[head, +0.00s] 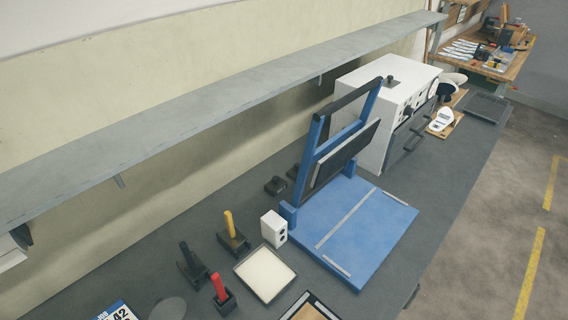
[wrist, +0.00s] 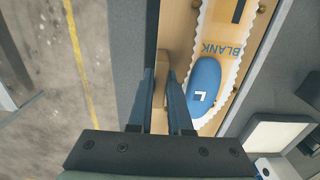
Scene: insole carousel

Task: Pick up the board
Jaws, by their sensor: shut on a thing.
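The board (wrist: 172,35) is a tan wooden plate in the wrist view, partly hidden by my gripper and cut off by the top edge. My gripper (wrist: 161,80) is shut on a tan upright part of the board, with one dark finger on each side. My gripper is not in the head view. There, a tan dark-edged panel (head: 311,308) is cut off at the bottom edge; I cannot tell if it is the same board.
A white panel (wrist: 275,140) lies right of the board, and shows as a framed tray (head: 265,272) in the head view. A blue press (head: 360,230), a white box (head: 274,228) and several handled tools stand on the grey bench (head: 420,175). A shelf (head: 200,85) overhangs behind.

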